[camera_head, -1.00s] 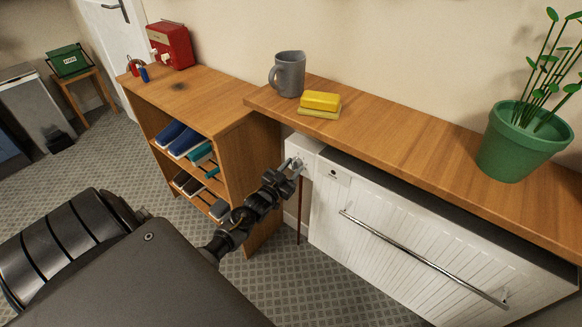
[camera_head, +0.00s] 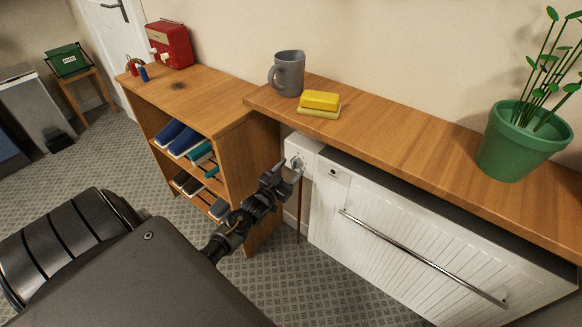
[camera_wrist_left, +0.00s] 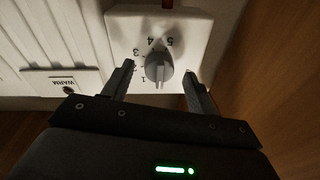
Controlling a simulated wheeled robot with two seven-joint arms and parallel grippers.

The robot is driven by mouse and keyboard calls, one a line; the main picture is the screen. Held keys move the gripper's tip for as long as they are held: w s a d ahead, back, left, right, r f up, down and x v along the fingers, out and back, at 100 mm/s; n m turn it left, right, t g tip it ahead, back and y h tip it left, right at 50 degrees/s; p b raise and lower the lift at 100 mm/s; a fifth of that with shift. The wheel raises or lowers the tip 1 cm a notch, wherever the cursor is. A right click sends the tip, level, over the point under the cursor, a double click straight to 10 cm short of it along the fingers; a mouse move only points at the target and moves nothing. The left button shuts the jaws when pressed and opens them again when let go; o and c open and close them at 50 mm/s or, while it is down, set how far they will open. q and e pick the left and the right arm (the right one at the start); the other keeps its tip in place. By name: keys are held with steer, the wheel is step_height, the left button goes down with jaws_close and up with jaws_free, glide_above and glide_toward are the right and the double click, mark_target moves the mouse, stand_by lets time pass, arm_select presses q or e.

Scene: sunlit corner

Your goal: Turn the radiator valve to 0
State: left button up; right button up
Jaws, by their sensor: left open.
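The radiator valve is a grey knob (camera_wrist_left: 158,68) on a white plate (camera_wrist_left: 200,28) with dark numerals, which appear upside down in the left wrist view. I can read 5, 4, 3, 2 and 1 around it. A raised ridge runs across the knob; which number it points at is unclear. In the head view the knob (camera_head: 297,162) is at the radiator's left end. My left gripper (camera_head: 287,172) is open just in front of it. In the left wrist view its fingers (camera_wrist_left: 158,72) stand on either side of the knob, apart from it. My right gripper is not in view.
The white radiator (camera_head: 420,240) with a chrome rail (camera_head: 420,258) lies right of the valve. A wooden shoe rack (camera_head: 240,165) stands close on the left.

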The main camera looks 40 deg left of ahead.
arm_select(q)
steer(key=s, duration=0.9)
steer(key=shift+s+d+f, duration=0.15)
steer(key=shift+d+f, duration=0.25)
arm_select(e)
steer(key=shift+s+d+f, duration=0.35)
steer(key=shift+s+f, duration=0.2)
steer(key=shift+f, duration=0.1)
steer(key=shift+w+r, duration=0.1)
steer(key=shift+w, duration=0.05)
